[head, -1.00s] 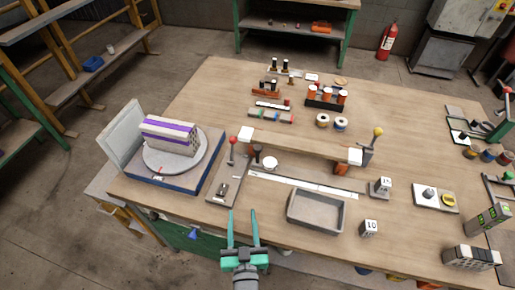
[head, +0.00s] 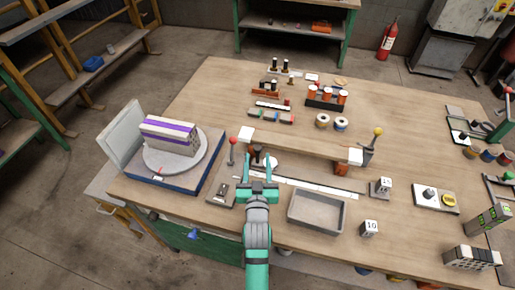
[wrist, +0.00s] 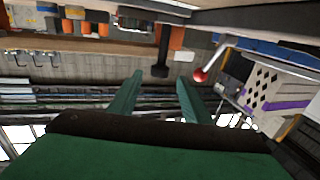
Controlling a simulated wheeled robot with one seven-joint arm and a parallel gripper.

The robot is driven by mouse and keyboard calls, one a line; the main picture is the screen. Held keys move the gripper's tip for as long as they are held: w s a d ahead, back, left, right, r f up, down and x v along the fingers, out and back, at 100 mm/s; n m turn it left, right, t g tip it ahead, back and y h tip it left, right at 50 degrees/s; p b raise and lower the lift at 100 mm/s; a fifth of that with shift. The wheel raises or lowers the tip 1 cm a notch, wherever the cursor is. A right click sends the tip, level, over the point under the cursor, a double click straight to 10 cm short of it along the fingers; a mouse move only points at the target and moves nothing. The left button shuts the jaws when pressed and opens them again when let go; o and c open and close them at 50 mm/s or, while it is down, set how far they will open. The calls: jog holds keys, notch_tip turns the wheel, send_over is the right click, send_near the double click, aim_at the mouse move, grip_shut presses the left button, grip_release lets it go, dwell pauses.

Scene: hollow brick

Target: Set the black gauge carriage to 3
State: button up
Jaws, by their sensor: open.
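A small black knobbed piece (head: 257,156), which looks like the gauge carriage, stands at the left end of the long white scale strip (head: 310,187). In the wrist view a black post with a wide end (wrist: 161,58) shows just beyond my fingertips. My gripper (head: 259,161) is open and empty, with its fingers at the near side of the black piece and partly covering that area. In the wrist view the gripper (wrist: 160,77) has one finger on either side of the post's line. I cannot tell whether they touch. The scale marks are too small to read.
A red-knobbed lever (head: 232,143) stands close left of my gripper; its red ball (wrist: 200,75) is near the right finger in the wrist view. A grey tray (head: 317,228) lies to the right. A turntable (head: 174,168) holds a hollow brick (head: 168,136) at left.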

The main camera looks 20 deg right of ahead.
aim_at(258, 152)
jog(key=shift+x, duration=2.95)
jog(key=shift+c, duration=0.5)
grip_shut()
